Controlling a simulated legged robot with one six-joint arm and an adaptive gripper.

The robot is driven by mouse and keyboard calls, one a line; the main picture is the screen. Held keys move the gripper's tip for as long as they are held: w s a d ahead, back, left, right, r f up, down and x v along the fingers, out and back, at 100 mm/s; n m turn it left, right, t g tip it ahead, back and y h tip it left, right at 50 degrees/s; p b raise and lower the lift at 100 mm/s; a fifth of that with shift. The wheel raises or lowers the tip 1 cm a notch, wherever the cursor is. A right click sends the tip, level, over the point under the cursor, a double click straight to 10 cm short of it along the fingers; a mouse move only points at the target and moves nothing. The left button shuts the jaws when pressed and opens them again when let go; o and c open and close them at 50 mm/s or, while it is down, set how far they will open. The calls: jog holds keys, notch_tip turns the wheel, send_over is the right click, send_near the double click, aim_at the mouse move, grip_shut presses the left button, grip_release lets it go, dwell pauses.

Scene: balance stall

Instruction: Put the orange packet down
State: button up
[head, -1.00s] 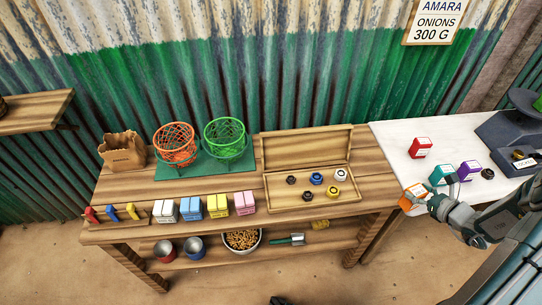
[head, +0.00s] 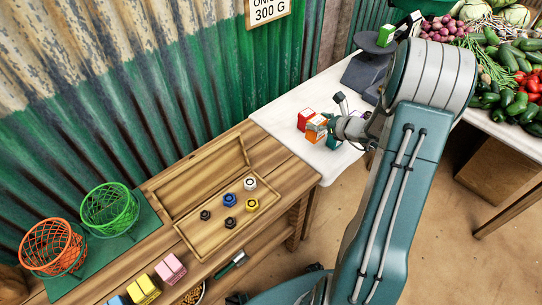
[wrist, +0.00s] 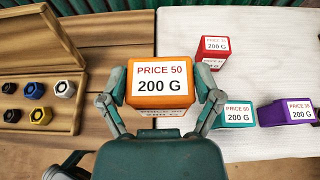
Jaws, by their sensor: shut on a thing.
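My gripper (wrist: 160,103) is shut on the orange packet (wrist: 160,72), with one finger on each side of it. The packet is upright and its white label reads PRICE 50, 200 G. In the head view the orange packet (head: 316,131) is at the white table, close to the red packet (head: 305,119). In the wrist view it covers part of the seam between the wooden bench and the white table (wrist: 270,70). I cannot tell whether its base touches a surface.
On the white table, a teal packet (wrist: 235,116) and a purple packet (wrist: 288,112) stand right of my gripper. A dark scale (head: 365,72) is farther back. A wooden tray (wrist: 62,60) with several weights is left. White surface behind the packets is clear.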

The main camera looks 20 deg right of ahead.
jog(key=a+f, duration=0.3)
jog(key=a, duration=0.1)
jog(key=w+a+f, duration=0.1)
jog(key=a+f, duration=0.2)
jog(key=f, duration=0.1)
jog(key=a+f, duration=0.4)
jog(key=shift+w+a+f, duration=0.2)
jog(key=shift+a+f, duration=0.05)
jog(key=shift+a, duration=0.1)
jog(key=shift+d, duration=0.15)
jog(key=shift+d+f, duration=0.1)
jog(key=shift+d, duration=0.05)
jog(key=o, duration=1.1)
jog(key=shift+a, duration=0.2)
